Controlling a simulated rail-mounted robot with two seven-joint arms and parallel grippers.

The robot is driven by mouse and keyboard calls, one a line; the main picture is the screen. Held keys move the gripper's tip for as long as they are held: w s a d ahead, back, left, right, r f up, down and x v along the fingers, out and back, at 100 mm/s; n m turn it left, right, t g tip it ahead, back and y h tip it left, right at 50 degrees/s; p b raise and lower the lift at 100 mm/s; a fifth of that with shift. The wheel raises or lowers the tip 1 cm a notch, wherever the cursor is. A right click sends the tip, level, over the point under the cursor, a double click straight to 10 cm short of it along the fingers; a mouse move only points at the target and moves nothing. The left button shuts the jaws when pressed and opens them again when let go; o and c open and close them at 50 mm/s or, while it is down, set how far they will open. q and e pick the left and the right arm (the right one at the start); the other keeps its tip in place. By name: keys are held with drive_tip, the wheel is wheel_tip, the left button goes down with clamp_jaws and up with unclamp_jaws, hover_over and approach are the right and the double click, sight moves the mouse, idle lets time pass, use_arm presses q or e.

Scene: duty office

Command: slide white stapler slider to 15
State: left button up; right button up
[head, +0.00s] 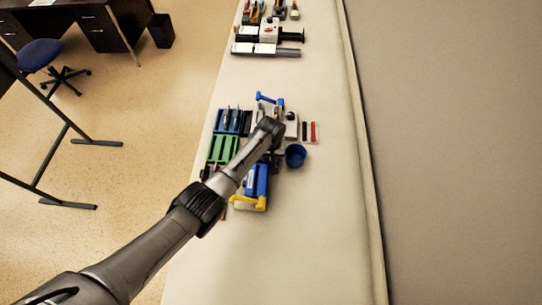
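I cannot single out the white stapler slider or read any scale in the head view. A small white piece with a dark knob (291,125) stands just right of my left arm's end and could be part of it. My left gripper (270,132) is over the middle of the near cluster of desk items on the long pale counter (315,230). It hides part of what lies below it. Its fingers are too small and dark to tell open from shut, and I cannot tell whether it touches anything. My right gripper is not in view.
Around my gripper are a blue slotted holder (220,121), a green tray (222,150), a blue cup (295,156), a blue-and-yellow item (250,203) and a red stick (313,132). More items, including a white box (243,47), stand farther back. The counter's near end is clear.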

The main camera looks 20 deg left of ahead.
use_arm(q)
drive_tip(key=shift+c, duration=0.4)
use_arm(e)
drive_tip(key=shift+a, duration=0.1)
use_arm(q)
clamp_jaws()
